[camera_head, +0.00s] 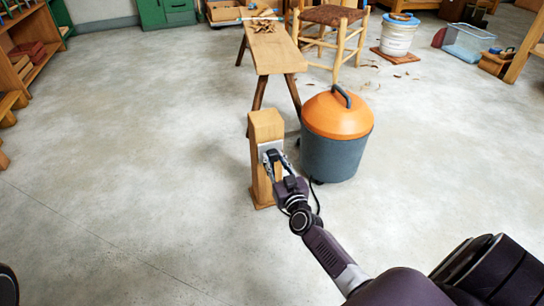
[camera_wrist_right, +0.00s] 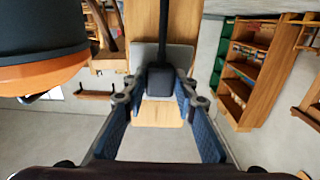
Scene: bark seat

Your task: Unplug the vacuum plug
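The vacuum plug (camera_wrist_right: 160,80) is a dark block in the right wrist view, with a black cord running up from it. It sits in front of a light grey plate on the wooden post (camera_head: 266,126). My right gripper (camera_wrist_right: 160,88) has its blue-padded fingers on both sides of the plug, with their far ends against its sides. The vacuum (camera_head: 337,137), with an orange lid and grey body, stands right of the post. My left gripper is not in view.
A wooden bench (camera_head: 272,50) stands behind the post, with a woven-seat chair (camera_head: 333,18) and a white bucket (camera_head: 398,36) farther back. Shelves (camera_head: 30,45) line the far left. A black cord runs near the vacuum's base.

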